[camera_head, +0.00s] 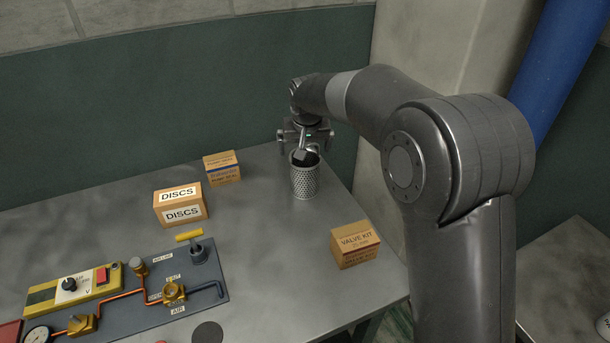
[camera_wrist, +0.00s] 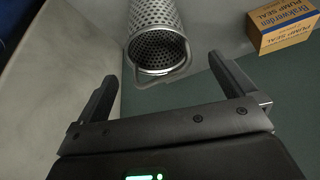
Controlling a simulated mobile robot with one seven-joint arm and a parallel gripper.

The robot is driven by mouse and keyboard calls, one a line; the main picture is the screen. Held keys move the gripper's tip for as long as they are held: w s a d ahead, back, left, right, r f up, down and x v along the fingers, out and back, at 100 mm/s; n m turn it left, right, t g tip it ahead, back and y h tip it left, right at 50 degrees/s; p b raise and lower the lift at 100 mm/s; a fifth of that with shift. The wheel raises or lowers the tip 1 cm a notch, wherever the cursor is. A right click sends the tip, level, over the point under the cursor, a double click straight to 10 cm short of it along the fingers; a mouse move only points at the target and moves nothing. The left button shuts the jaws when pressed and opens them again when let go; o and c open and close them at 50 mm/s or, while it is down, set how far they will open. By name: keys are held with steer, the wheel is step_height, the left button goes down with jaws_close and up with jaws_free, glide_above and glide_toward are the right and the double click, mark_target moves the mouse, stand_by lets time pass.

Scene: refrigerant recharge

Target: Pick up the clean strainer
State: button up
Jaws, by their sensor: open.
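The strainer (camera_head: 305,181) is a perforated silver metal cylinder standing upright near the back right of the grey table. In the wrist view the strainer (camera_wrist: 156,36) shows its open rim and a thin wire bail handle (camera_wrist: 160,78), and its inside looks empty. My gripper (camera_head: 305,157) is at the strainer's top, and part of it hides the rim in the head view. In the wrist view the two fingers of my gripper (camera_wrist: 165,82) are spread wide, with the handle's end near the gap between them. Whether a finger touches the handle cannot be told.
A pump seal box (camera_head: 222,168) and a discs box (camera_head: 180,205) stand left of the strainer. A valve kit box (camera_head: 355,244) is at the right front. A panel with valves and copper pipes (camera_head: 200,283) lies front left. The green wall (camera_head: 150,100) is close behind.

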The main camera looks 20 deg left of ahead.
mark_target(305, 163)
steer(key=shift+s+d+x, duration=0.15)
steer(key=shift+x, duration=1.8)
steer(key=shift+s+d+x, duration=0.15)
steer(key=shift+x, duration=1.85)
steer(key=shift+f, duration=0.15)
steer(key=shift+c, duration=0.6)
steer(key=c, duration=1.2)
